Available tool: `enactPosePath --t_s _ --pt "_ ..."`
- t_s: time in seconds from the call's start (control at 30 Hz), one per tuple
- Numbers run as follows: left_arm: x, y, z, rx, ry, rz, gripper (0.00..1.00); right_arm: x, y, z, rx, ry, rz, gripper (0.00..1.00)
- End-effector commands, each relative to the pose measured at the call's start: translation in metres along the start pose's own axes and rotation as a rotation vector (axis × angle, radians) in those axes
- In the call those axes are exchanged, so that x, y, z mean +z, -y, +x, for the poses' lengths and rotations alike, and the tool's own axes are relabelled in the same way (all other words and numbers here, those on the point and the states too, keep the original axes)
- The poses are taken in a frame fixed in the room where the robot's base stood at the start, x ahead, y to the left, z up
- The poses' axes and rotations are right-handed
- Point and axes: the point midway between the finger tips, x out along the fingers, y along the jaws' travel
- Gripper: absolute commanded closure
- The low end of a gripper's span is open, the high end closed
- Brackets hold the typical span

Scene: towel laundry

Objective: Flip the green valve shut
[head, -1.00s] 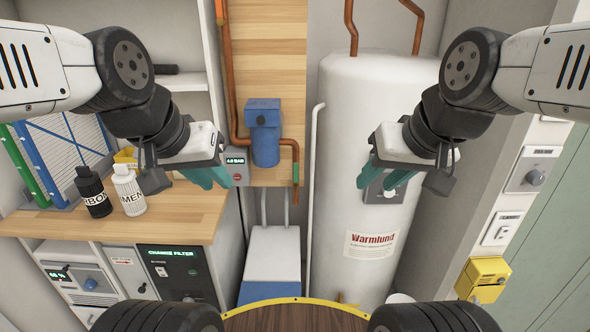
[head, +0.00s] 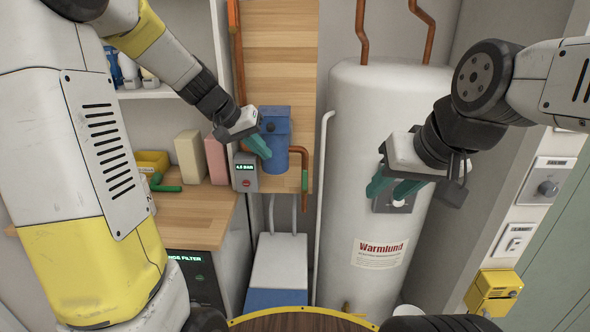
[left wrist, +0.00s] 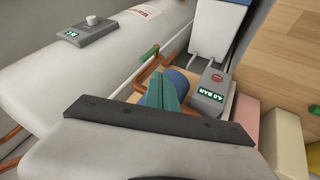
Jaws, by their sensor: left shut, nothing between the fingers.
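The green valve (head: 305,181) shows as a small upright green handle on the copper pipe, right of the blue filter housing (head: 277,160). It also shows in the left wrist view as a green lever (left wrist: 149,54) by the copper pipe. My left gripper (head: 260,148) is shut and empty, in front of the blue housing, left of and above the valve. Its closed teal fingers (left wrist: 163,92) point toward the pipework in the left wrist view. My right gripper (head: 392,188) is open and empty in front of the white tank.
The white tank (head: 372,120) stands right of the valve, with a thin white pipe (head: 321,190) between. A grey pressure box (head: 245,174) sits left of the blue housing. A wooden counter (head: 195,212) holds bottles and a green item (head: 166,185). A white-and-blue unit (head: 278,262) stands below.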

Motion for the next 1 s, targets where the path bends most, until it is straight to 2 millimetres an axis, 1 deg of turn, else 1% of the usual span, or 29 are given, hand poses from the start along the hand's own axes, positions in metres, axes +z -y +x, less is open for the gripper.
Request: enactPosePath --t_s 0.13,0.43,0.57,0.67,0.77,1.0 --pt "-0.005 0.004 0.006 0.004 -0.001 -0.002 1.0 0.0 0.0 0.0 0.0 0.0 0.0 0.64" --pt "-0.005 0.004 0.006 0.004 -0.001 -0.002 1.0 0.0 0.0 0.0 0.0 0.0 0.0 0.64" --pt "-0.004 0.003 0.013 0.005 0.001 -0.002 1.0 0.0 0.0 0.0 0.0 0.0 0.0 0.64" --pt "-0.004 0.003 0.028 0.005 0.003 -0.004 1.0 0.0 0.0 0.0 0.0 0.0 0.0 0.64" --pt "-0.003 0.004 0.047 0.005 0.005 -0.004 1.0 0.0 0.0 0.0 0.0 0.0 0.0 0.64" --pt "-0.003 0.003 0.099 0.005 0.004 -0.002 1.0 0.0 0.0 0.0 0.0 0.0 0.0 0.64"
